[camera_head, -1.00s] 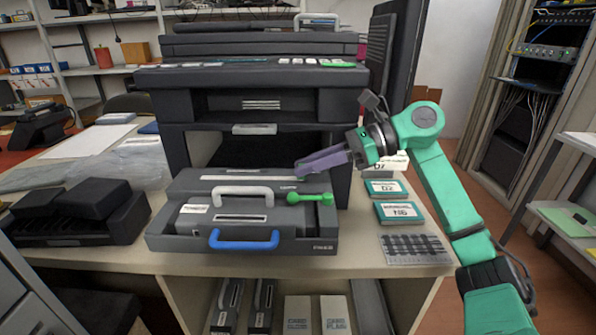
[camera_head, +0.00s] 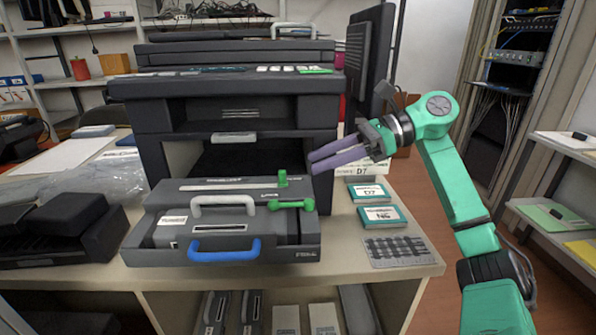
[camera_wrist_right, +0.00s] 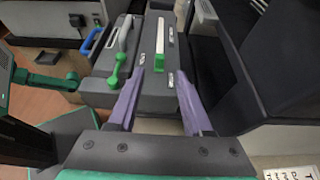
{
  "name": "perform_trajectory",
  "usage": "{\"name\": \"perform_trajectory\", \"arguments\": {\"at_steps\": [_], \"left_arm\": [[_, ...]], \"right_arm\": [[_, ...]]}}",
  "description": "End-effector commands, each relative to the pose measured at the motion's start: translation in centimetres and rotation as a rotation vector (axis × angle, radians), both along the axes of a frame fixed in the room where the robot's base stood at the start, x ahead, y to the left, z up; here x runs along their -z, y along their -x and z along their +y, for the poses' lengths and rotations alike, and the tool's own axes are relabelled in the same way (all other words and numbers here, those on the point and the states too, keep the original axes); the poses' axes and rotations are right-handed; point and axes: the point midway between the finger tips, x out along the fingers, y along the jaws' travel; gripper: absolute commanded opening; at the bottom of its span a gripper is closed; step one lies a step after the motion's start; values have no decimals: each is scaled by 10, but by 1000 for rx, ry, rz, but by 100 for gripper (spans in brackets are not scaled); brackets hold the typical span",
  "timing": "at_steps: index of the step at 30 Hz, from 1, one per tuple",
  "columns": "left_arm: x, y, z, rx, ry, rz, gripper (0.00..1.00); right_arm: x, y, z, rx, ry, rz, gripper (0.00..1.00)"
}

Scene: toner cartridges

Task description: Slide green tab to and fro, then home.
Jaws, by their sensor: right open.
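The green tab (camera_head: 283,178) stands upright at the right end of a pale slot on top of the dark toner cartridge (camera_head: 165,215). In the right wrist view the green tab (camera_wrist_right: 159,63) is at the near end of the white slot, ahead of and between the fingertips. My right gripper (camera_head: 311,164) has purple fingers and is open and empty. It hovers to the right of the tab, apart from it. In the wrist view the open fingers (camera_wrist_right: 159,76) show nothing held. My left gripper does not show in the head view.
A green lever (camera_head: 290,205), a white handle (camera_head: 222,200) and a blue handle (camera_head: 224,250) are on the cartridge unit's near side. The dark printer (camera_head: 225,90) stands behind. Labelled boxes (camera_head: 383,216) and a dark grid pad (camera_head: 400,252) lie to the right.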

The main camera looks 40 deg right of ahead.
Motion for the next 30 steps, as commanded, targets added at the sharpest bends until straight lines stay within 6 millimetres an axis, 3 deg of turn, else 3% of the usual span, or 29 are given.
{"name": "perform_trajectory", "arguments": {"at_steps": [3, 9, 30], "left_arm": [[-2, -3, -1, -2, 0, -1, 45], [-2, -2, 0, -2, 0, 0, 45], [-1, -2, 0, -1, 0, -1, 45]], "right_arm": [[-14, 17, -30, 5, 0, 0, 50], [-29, 37, -60, 4, 0, 1, 50], [-31, 41, -65, 0, 0, 0, 50]]}}
